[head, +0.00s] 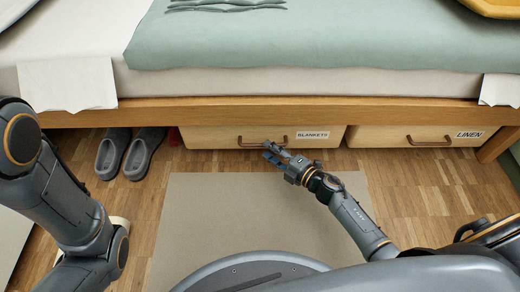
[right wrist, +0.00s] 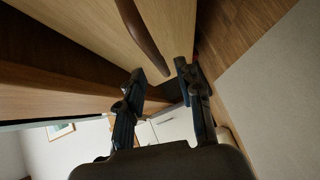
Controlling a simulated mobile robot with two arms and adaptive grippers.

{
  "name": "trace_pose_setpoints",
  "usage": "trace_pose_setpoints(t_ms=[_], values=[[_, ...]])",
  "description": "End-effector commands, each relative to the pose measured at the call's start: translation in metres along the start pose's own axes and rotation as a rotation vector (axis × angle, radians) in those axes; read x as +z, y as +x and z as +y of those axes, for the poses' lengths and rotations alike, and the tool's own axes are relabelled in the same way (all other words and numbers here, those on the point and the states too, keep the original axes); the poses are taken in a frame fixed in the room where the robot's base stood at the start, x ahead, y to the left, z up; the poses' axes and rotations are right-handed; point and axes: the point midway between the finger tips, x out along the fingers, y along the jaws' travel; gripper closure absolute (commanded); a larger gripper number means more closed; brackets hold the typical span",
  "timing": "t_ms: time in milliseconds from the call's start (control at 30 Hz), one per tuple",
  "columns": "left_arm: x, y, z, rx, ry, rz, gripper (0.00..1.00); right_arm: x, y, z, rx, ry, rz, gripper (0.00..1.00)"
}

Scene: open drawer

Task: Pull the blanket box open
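The blanket box (head: 225,133) is a pale wooden box under the bed, labelled BLANKETS. Its front looks roughly level with the linen box beside it. Its brown bar handle (head: 248,145) is on the front, and the handle (right wrist: 145,38) also shows in the right wrist view. My right gripper (head: 270,152) is at the right part of the handle. In the wrist view its two fingers (right wrist: 160,73) are spread, with the handle's lower end appearing between the tips; contact cannot be told. My left arm is at the left, its gripper outside the view.
A second box (head: 400,135) labelled LINEN stands to the right. Grey slippers (head: 128,153) lie on the floor left of the blanket box. A flat beige mat (head: 200,220) lies in front. The wooden bed rail (head: 300,110) runs above the boxes.

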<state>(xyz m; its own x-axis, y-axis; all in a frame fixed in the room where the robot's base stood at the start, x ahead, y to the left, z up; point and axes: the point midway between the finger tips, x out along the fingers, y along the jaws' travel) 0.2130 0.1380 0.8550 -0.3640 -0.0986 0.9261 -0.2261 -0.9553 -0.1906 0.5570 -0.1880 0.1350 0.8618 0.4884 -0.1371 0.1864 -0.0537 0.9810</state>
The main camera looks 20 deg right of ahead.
Motion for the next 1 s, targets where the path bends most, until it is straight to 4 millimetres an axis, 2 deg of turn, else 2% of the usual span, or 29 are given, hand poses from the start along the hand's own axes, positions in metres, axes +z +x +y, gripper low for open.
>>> trace_pose_setpoints(t_ms=[33, 100, 300, 667, 833, 867, 1000], values=[[-0.003, -0.009, 0.002, 0.0, 0.0, -0.001, 0.6, 0.001, 0.012, -0.004, 0.002, -0.002, 0.0, 0.65], [-0.004, -0.014, 0.003, 0.0, 0.0, -0.001, 0.6, 0.0, 0.024, -0.003, 0.003, -0.001, 0.001, 0.65], [-0.007, -0.021, 0.004, 0.0, 0.0, 0.0, 0.6, 0.0, 0.044, -0.002, 0.001, 0.0, 0.0, 0.65], [-0.007, -0.021, 0.005, 0.001, 0.0, 0.0, 0.6, 0.0, 0.049, 0.0, -0.001, 0.001, -0.001, 0.65], [-0.007, -0.021, 0.005, 0.001, 0.0, 0.0, 0.6, 0.0, 0.049, 0.0, -0.001, 0.001, -0.001, 0.97], [-0.007, -0.021, 0.005, 0.001, 0.0, 0.0, 0.6, 0.0, 0.049, 0.0, -0.001, 0.001, -0.001, 1.0], [-0.007, -0.021, 0.005, 0.001, 0.0, -0.001, 0.6, 0.0, 0.049, 0.0, -0.001, 0.001, -0.001, 1.0]])
